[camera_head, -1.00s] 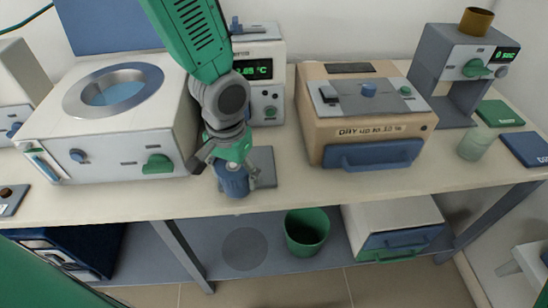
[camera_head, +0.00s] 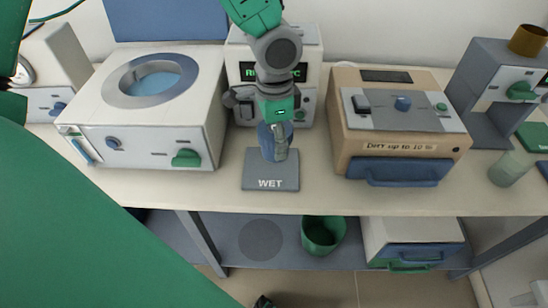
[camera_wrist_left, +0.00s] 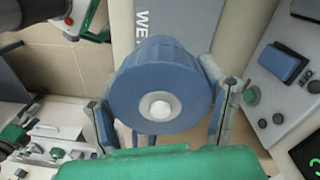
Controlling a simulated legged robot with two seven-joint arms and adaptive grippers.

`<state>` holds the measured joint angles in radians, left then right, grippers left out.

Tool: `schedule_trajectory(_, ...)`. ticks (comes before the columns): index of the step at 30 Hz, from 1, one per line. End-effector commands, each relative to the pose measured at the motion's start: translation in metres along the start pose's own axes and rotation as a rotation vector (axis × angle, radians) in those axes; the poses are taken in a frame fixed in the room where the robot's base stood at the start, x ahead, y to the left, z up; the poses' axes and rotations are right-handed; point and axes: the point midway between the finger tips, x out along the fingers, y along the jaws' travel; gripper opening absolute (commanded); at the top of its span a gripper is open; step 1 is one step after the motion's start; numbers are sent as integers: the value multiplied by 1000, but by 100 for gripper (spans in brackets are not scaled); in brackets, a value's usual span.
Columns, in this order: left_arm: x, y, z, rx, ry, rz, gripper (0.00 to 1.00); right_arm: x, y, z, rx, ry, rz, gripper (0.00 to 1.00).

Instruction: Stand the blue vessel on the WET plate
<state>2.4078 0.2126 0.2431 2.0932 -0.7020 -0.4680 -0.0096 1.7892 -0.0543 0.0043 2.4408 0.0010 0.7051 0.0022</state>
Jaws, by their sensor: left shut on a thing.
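The blue vessel (camera_head: 267,142) is between the fingers of my left gripper (camera_head: 275,132), which is shut on it. In the left wrist view the vessel (camera_wrist_left: 160,62) shows from above, with a white knob at its centre and a finger of the gripper (camera_wrist_left: 162,108) on each side. The grey WET plate (camera_head: 270,182) lies on the bench. In the head view the vessel overlaps the back part of the plate. I cannot tell whether its base touches the plate. The plate (camera_wrist_left: 166,18) also shows past the vessel in the wrist view. My right gripper is not in view.
A white bath unit (camera_head: 135,145) stands left of the plate, and a tan DRY unit (camera_head: 400,145) stands to the right. A white unit with a green display (camera_head: 308,74) is close behind. A pale green beaker (camera_head: 509,170) stands far right. The bench front (camera_head: 330,197) is clear.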

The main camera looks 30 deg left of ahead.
Motion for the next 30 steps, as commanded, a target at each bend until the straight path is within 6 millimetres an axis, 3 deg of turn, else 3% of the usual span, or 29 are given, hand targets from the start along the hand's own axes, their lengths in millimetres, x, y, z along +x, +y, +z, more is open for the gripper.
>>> schedule_trajectory(3, -20, -14, -2, 159, 7, -11, 16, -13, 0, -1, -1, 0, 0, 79)
schedule_trajectory(8, -28, -24, -4, 294, 2, -29, 16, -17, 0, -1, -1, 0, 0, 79)
schedule_trajectory(18, 22, -26, -5, 322, -3, -33, 16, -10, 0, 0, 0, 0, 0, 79)
schedule_trajectory(26, 41, -29, -3, 320, 1, -32, 16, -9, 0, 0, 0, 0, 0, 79)
schedule_trajectory(30, 60, -30, -3, 321, -2, -31, 16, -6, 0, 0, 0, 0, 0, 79)
